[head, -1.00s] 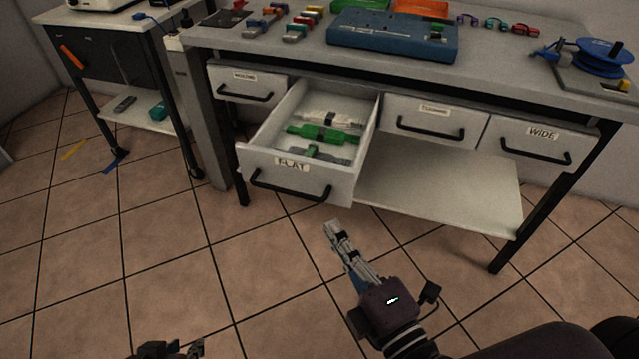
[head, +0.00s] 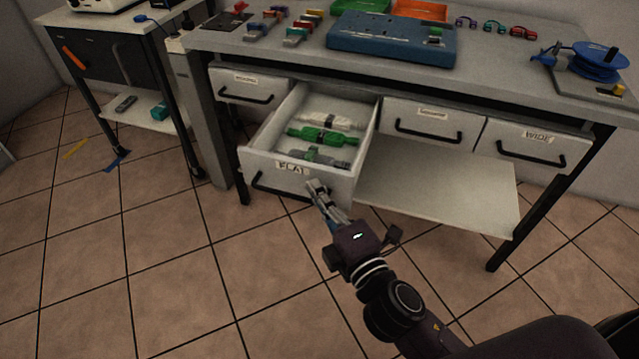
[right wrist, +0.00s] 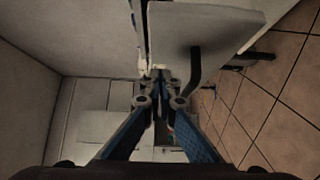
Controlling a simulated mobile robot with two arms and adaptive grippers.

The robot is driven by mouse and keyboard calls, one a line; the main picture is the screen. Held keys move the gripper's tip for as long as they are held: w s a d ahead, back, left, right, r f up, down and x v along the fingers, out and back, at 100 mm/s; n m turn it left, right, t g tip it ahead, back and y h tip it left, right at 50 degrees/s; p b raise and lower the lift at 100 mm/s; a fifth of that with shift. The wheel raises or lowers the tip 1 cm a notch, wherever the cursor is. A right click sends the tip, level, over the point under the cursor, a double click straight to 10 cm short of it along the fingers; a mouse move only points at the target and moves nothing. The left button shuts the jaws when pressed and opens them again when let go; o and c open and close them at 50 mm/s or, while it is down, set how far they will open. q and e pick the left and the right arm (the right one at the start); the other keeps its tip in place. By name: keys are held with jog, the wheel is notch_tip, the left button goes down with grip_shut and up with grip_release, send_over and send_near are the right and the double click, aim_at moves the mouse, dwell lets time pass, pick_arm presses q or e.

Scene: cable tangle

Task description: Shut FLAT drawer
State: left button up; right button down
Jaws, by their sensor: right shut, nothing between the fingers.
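The FLAT drawer (head: 262,172) is pulled well out from under the bench in the head view. Inside it lie several cable bundles, among them a white one (head: 333,120) and a green one (head: 318,135). My right gripper (head: 315,186) is shut and empty. In the head view it overlaps the right part of the drawer front, near the handle's right end. In the right wrist view the shut fingers (right wrist: 160,78) appear close to a pale drawer front (right wrist: 210,35) with a dark handle. I cannot tell whether they touch it. My left gripper is out of view.
The other drawers, including WIDE (head: 538,148), look shut. The bench top (head: 490,70) holds a blue case (head: 392,40), a blue cable reel (head: 598,60) and colored connectors. A lower shelf (head: 440,192) lies right of the open drawer. The tiled floor in front is clear.

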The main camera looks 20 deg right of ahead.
jog(key=shift+w+d, duration=0.45)
jog(key=shift+w, duration=0.2)
jog(key=shift+w+d, duration=0.1)
